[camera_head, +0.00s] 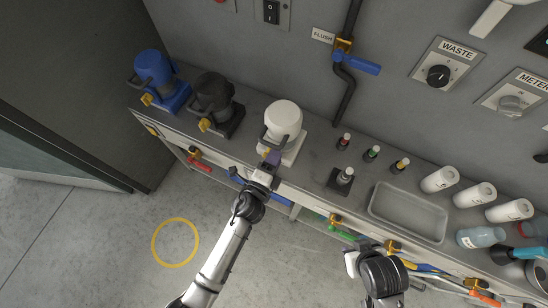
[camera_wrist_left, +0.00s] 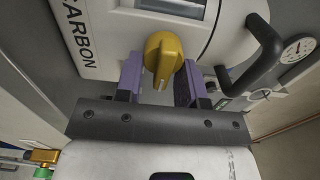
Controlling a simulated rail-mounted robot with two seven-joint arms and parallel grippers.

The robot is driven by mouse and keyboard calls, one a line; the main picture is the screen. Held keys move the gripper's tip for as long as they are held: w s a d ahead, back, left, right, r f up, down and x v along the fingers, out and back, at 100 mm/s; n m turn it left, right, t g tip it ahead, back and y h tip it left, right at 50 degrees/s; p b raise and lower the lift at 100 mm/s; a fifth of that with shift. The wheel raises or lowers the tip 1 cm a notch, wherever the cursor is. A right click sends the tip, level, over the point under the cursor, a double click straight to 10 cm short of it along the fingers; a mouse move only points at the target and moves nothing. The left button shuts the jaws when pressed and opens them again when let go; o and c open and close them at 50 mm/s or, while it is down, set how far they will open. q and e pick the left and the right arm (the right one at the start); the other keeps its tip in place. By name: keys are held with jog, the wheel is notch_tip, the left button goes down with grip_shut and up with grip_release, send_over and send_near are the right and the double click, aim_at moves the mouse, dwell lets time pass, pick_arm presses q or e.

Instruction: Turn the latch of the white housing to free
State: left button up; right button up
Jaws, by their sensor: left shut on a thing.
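The white housing (camera_head: 284,116) stands on the counter between the dark housing and the wall pipe. In the left wrist view the white housing (camera_wrist_left: 120,38) fills the top, with the letters "ARBON" and a black handle. Its yellow latch (camera_wrist_left: 162,55) points down toward me, between the two purple fingers. My left gripper (camera_head: 271,160) is at the front of the housing, shut on the latch; in the left wrist view its fingers (camera_wrist_left: 160,82) flank the knob. My right gripper (camera_head: 351,262) hangs low at the right, away from the housing; its jaws are not clear.
A blue housing (camera_head: 155,70) and a dark housing (camera_head: 214,95) stand to the left. A blue-handled flush valve (camera_head: 362,66) is on the wall. Small bottles, a grey tray (camera_head: 408,212) and white canisters (camera_head: 440,179) occupy the right counter. Hoses and valves line the counter's front.

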dwell(0.3)
pick_arm(q)
jog(key=o, duration=0.9)
jog(key=shift+s+a, duration=0.2)
jog(key=shift+s, duration=0.15)
jog(key=v, duration=1.3)
jog(key=shift+a, duration=0.1)
